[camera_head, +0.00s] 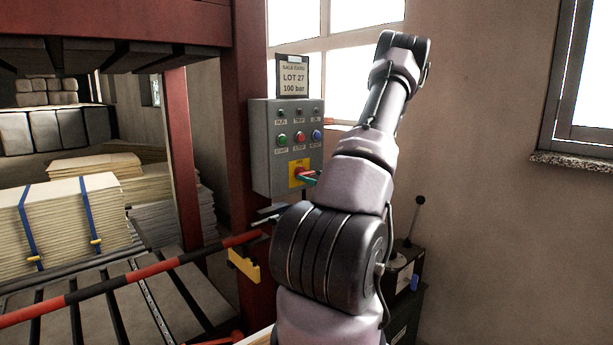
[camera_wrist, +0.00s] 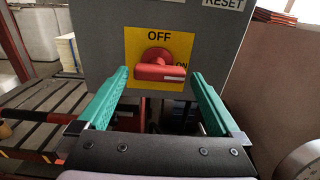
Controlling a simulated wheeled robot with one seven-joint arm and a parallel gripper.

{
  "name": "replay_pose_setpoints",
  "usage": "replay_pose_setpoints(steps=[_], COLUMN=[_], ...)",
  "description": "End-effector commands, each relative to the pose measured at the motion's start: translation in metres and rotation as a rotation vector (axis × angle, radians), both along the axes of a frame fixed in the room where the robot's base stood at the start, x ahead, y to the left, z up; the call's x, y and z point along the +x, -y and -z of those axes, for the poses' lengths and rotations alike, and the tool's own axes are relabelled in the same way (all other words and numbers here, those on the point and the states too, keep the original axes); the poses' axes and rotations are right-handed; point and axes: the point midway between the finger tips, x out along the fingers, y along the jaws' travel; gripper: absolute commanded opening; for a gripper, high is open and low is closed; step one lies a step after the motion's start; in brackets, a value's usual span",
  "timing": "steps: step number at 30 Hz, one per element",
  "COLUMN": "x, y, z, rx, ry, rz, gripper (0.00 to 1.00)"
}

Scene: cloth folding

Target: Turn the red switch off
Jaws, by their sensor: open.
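The red switch (camera_wrist: 160,71) is a rotary knob on a yellow plate (camera_wrist: 180,45), marked OFF above and ON at the right. Its bar lies level, with its right end at the ON mark. My gripper (camera_wrist: 159,76) is open, with one green finger left of the knob and the other right of it.
A red and black bar (camera_head: 130,278) crosses at the left. A black lever box (camera_head: 405,268) stands at the right.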

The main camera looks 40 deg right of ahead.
Motion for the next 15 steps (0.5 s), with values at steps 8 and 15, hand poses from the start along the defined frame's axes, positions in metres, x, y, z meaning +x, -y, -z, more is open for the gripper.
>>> replay_pose_setpoints(steps=[8, 15], x=[0.031, 0.033], y=[-0.002, -0.003], z=[0.000, 0.000], rx=[-0.001, 0.000], ry=[0.001, 0.000], rz=[0.000, -0.001], gripper=[1.00, 1.00])
